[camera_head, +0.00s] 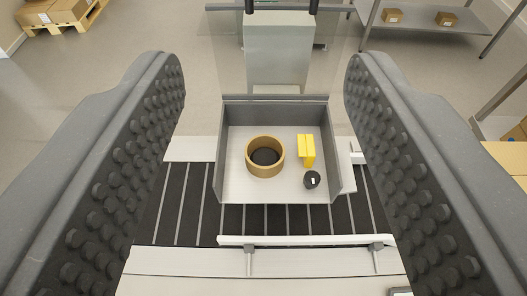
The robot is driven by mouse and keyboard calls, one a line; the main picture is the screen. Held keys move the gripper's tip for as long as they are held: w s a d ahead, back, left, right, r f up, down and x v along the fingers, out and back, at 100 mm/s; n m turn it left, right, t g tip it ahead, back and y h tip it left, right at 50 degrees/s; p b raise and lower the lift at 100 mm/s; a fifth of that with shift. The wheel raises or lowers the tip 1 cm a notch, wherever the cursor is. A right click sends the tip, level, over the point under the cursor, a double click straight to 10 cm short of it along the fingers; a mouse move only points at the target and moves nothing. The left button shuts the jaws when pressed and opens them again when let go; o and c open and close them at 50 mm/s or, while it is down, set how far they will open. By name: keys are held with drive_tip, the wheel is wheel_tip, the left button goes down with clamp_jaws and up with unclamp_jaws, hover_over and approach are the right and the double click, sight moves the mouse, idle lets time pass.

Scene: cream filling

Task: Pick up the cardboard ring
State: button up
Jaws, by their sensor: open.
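The cardboard ring (251,165) is a brown, short, wide ring that sits upright in a grey open-fronted tray (235,188), left of its middle. Something dark shows inside the ring. My gripper (265,95) is open, with its two studded grey fingers at the left and right of the picture. The ring lies beyond and below the gap between them, and nothing is between the fingers.
A yellow block (307,149) and a small black round object (312,180) are in the tray, right of the ring. Tray walls stand at the back and sides. A black slatted conveyor (185,215) and a white rail (305,240) lie nearer. A shelf with boxes (446,19) is far right.

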drive_tip(key=o, duration=1)
drive_tip(key=shift+y, duration=0.3)
drive_tip(key=w+f, duration=0.1)
drive_tip(key=w+a+f, duration=0.1)
drive_tip(key=f, duration=0.1)
drive_tip(key=w+f, duration=0.1)
drive_tip(key=shift+a+f+b, duration=0.25)
drive_tip(key=shift+f+b, duration=0.1)
drive_tip(key=shift+b, duration=0.05)
drive_tip(key=shift+c, duration=0.2)
drive_tip(key=m+g+h+b, duration=0.2)
drive_tip(key=b, duration=0.3)
approach(267, 145)
drive_tip(key=shift+w+d+r, duration=0.15)
drive_tip(key=shift+w+r, duration=0.15)
drive_tip(key=shift+w, duration=0.15)
drive_tip(key=shift+w+f, duration=0.4)
drive_tip(key=shift+x, duration=2.05)
